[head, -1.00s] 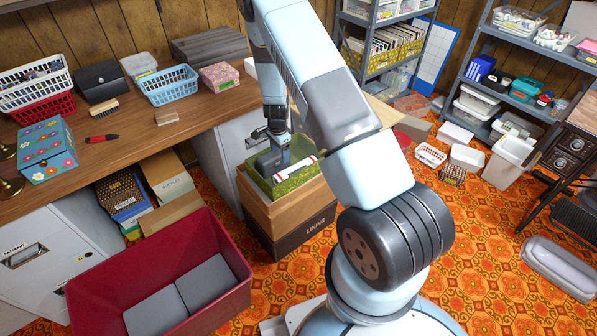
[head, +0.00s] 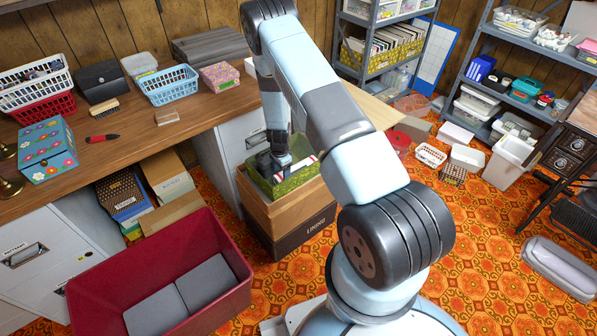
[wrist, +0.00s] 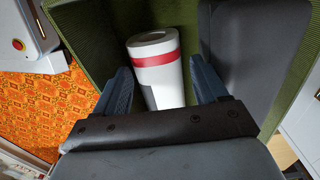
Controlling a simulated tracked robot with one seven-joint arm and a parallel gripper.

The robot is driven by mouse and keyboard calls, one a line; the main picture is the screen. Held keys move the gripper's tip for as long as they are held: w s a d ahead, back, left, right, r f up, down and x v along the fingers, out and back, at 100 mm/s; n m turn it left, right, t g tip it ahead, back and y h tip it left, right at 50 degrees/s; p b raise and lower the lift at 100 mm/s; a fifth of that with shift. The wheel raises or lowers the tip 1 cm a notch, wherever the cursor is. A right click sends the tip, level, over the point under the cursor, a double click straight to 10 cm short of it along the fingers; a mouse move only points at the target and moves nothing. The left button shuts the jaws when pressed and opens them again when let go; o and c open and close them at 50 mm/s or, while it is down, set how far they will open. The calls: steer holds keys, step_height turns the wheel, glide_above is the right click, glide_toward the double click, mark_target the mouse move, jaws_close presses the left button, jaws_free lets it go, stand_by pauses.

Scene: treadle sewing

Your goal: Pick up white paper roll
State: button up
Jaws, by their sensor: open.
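The white paper roll (wrist: 158,72) has a red band and lies in a green patterned box (head: 297,180). In the wrist view it shows between the two fingers of my gripper (wrist: 162,88), and its near end is hidden behind the gripper. My gripper is open, with one finger on each side of the roll; I cannot tell whether either finger touches it. In the head view my gripper (head: 275,168) is down inside the green box, and only a small part of the roll (head: 304,163) shows to its right.
A dark grey block (wrist: 238,60) stands in the box, close to the right finger. A dark red bin (head: 236,296) with grey items stands at the front left.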

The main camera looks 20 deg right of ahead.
steer(key=shift+f, duration=1.4)
steer(key=shift+c, duration=0.4)
steer(key=c, duration=0.8)
